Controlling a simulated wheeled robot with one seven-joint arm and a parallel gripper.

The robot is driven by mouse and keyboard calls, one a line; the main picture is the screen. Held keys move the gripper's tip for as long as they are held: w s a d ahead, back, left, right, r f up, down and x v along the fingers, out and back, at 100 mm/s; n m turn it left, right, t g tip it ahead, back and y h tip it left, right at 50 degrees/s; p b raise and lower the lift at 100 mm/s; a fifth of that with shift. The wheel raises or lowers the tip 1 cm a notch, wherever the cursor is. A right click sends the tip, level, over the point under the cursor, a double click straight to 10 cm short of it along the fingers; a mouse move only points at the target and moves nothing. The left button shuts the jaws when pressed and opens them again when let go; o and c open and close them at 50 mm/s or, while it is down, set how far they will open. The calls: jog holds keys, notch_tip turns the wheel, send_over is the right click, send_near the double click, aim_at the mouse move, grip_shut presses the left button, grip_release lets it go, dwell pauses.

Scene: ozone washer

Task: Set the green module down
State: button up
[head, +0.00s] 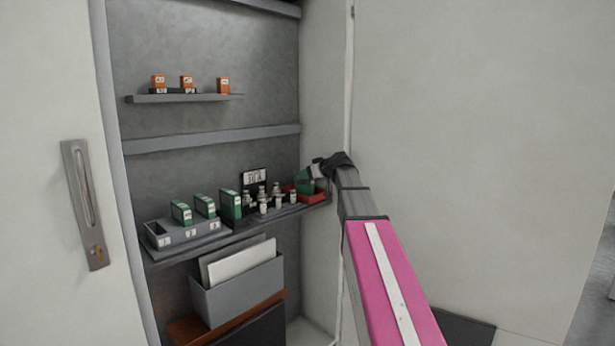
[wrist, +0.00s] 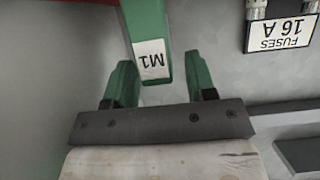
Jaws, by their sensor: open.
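The green module (wrist: 147,22) has a white label reading M1, upside down in the wrist view. My gripper (wrist: 157,74) is open, with one green finger on each side of the module's label end. I see gaps between the fingers and the module.
Several metal-capped fuses (head: 263,200) stand left of the tray, before a "FUSES 16 A" sign (wrist: 281,33). Further left are green modules (head: 205,206) and a grey numbered rack (head: 186,235). Orange modules (head: 187,83) sit on the upper shelf. The cabinet's side wall (head: 318,100) is close right.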

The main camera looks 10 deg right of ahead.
jog(key=v, duration=1)
jog(key=shift+s+d+r, duration=0.15)
jog(key=shift+s+r, duration=0.1)
jog(key=shift+s, duration=0.05)
jog(key=s+a+f+m+g+h, duration=0.25)
jog(key=s+f, duration=0.35)
jog(key=f, duration=0.6)
jog(key=s+a+f+m+g+h, duration=0.1)
jog(key=s+a+f+g, duration=0.3)
jog(key=f, duration=0.9)
jog(key=s+a+f+m+g+h, duration=0.1)
jog(key=s+f+m+h, duration=0.1)
jog(key=s+f, duration=0.75)
jog(key=s+f+m+g+h, duration=0.1)
jog(key=s+f+g+h, duration=0.1)
jog(key=s+f, duration=0.7)
notch_tip(320, 180, down, 4)
jog(key=shift+s+f+m+g, duration=0.15)
jog(key=shift+s+m+g, duration=0.2)
jog(key=shift+g, duration=0.4)
